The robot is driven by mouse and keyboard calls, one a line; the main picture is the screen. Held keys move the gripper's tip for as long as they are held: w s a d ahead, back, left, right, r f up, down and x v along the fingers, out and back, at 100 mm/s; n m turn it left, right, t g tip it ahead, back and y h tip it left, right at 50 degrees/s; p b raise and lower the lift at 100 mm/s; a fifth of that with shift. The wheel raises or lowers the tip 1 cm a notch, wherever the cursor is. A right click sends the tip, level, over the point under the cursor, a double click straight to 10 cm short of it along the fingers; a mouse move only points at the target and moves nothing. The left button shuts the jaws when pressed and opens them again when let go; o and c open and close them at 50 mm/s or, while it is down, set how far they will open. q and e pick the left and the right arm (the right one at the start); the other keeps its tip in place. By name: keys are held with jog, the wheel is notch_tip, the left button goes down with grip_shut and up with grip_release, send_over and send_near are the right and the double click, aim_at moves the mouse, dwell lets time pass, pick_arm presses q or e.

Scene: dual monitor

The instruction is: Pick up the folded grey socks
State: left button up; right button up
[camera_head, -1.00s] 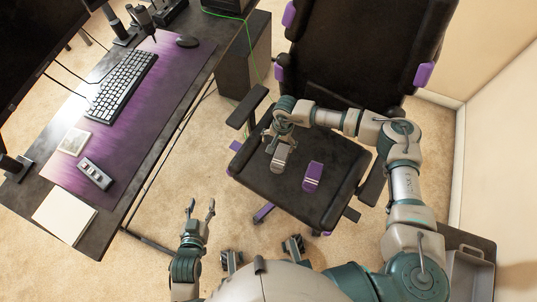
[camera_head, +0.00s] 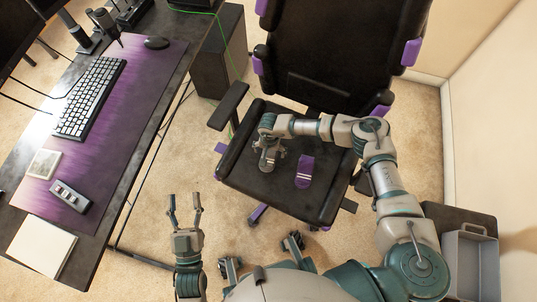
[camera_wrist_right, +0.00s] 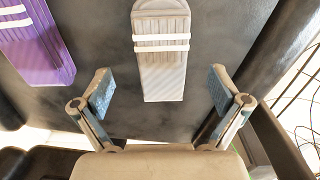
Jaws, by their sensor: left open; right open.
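The folded grey socks (camera_wrist_right: 162,70) lie on the black seat of the office chair, with two white stripes across them, in the right wrist view. In the head view they are mostly hidden under my right gripper (camera_head: 269,160). My right gripper, also in the right wrist view (camera_wrist_right: 163,93), is open, and the near end of the grey socks shows between its fingertips without visible contact. A folded purple pair of socks (camera_head: 304,171) with white stripes lies beside them, also in the right wrist view (camera_wrist_right: 38,40). My left gripper (camera_head: 185,203) is open and empty above the carpet.
The chair seat (camera_head: 330,190) has armrests on both sides and a tall backrest behind. The desk (camera_head: 100,225) on the left carries a keyboard (camera_head: 90,98), a mouse (camera_head: 156,43) and a purple mat. A grey bin (camera_head: 470,265) stands at the lower right.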

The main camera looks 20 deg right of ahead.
aim_at(269, 155)
notch_tip(269, 155, down, 3)
jog(key=shift+a+f+b, duration=0.1)
jog(key=shift+a+b, duration=0.05)
jog(key=shift+b, duration=0.25)
jog(key=shift+f, duration=0.2)
jog(key=shift+w, duration=0.1)
pick_arm(q)
jog(key=shift+s+a+r+t, duration=0.1)
jog(key=shift+s+r+t, duration=0.15)
jog(key=shift+r+t, duration=0.35)
jog(key=shift+s+a+r+t, duration=0.1)
jog(key=shift+s+r+t, duration=0.15)
jog(key=shift+r+t, duration=0.3)
pick_arm(e)
jog(key=c, duration=1.2)
jog(key=shift+r, duration=0.1)
